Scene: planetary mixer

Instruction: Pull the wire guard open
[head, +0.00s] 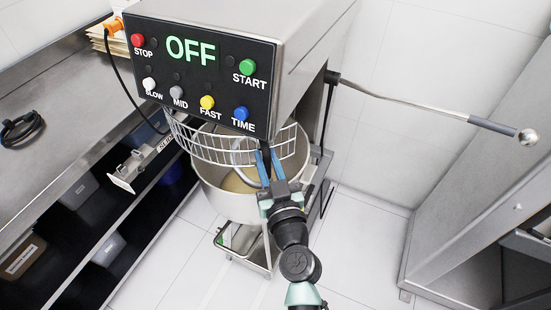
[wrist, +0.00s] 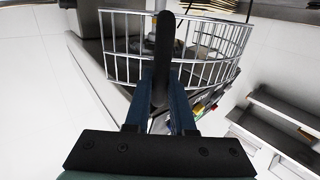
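The wire guard (head: 215,146) is a curved silver grid around the front of the mixer bowl (head: 222,184), below the control panel. It also fills the upper part of the wrist view (wrist: 122,45). A dark upright handle (wrist: 164,50) stands at the guard. My gripper (head: 266,158) is at the right part of the guard. Its two blue fingers lie on either side of the handle, with the handle filling the gap between them, so it looks shut on it. The exact contact at the fingertips is partly hidden.
The control panel (head: 199,73) reads OFF and overhangs the bowl. A long lever (head: 430,107) sticks out right of the mixer. A steel bench with shelves (head: 62,120) stands left, a steel cabinet (head: 480,170) right. The tiled floor (head: 365,245) between is clear.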

